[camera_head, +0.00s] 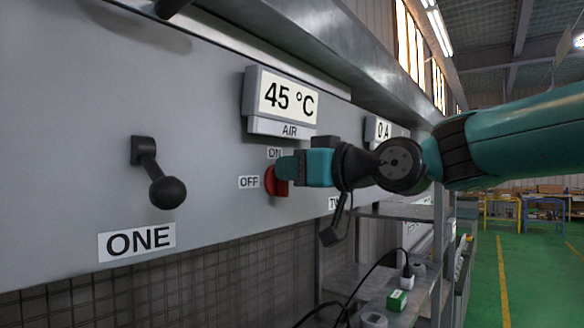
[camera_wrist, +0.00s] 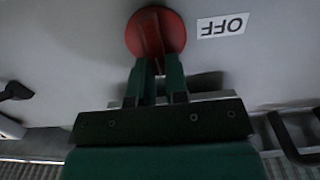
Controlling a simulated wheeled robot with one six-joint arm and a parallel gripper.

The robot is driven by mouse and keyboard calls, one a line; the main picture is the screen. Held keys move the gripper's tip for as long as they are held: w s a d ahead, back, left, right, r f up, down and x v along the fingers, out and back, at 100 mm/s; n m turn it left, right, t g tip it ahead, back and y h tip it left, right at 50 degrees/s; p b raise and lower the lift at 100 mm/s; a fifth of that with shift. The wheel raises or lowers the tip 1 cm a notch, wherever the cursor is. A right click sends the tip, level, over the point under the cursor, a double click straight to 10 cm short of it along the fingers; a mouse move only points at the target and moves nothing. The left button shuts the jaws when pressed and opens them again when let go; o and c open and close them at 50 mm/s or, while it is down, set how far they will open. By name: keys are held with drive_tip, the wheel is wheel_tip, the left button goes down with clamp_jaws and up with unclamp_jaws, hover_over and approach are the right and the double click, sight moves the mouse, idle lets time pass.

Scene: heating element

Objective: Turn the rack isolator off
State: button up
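The rack isolator is a red rotary knob (camera_head: 275,181) on the grey panel, below the 45 °C AIR display. An ON label (camera_head: 275,153) is above it and an OFF label (camera_head: 249,182) is to its left. In the wrist view, which is upside down, the red knob (camera_wrist: 155,32) has its raised ridge nearly vertical, not along the line to the OFF label (camera_wrist: 222,25). My gripper (camera_head: 286,170) is at the knob. In the wrist view its green fingers (camera_wrist: 157,72) straddle the ridge closely and appear shut on it. The finger contact is partly dark.
A black lever (camera_head: 160,180) labelled ONE hangs on the panel at left. A second display (camera_head: 379,130) is behind my arm. A metal shelf (camera_head: 385,285) with cables and a green box (camera_head: 397,300) stands at lower right. The green floor (camera_head: 530,260) is open beyond.

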sight(271, 182)
clamp_jaws()
drive_tip(key=shift+f+b, duration=0.15)
drive_tip(key=shift+b, duration=0.4)
drive_tip(key=n+b, duration=0.4)
drive_tip(key=b, duration=0.1)
drive_tip(key=s+f+n+b, duration=0.1)
drive_tip(key=n+b, duration=0.4)
drive_tip(key=b, duration=0.1)
drive_tip(key=a+n+b, duration=0.1)
drive_tip(key=n+b, duration=0.3)
drive_tip(key=b, duration=0.2)
drive_tip(key=shift+s+a+f+n, duration=0.1)
drive_tip(key=shift+s+f+n, duration=0.15)
drive_tip(key=shift+n, duration=0.15)
drive_tip(key=shift+s+f+n+b, duration=0.1)
drive_tip(key=shift+f+n+b, duration=0.1)
drive_tip(key=shift+n+b, duration=1.65)
drive_tip(key=shift+n, duration=0.35)
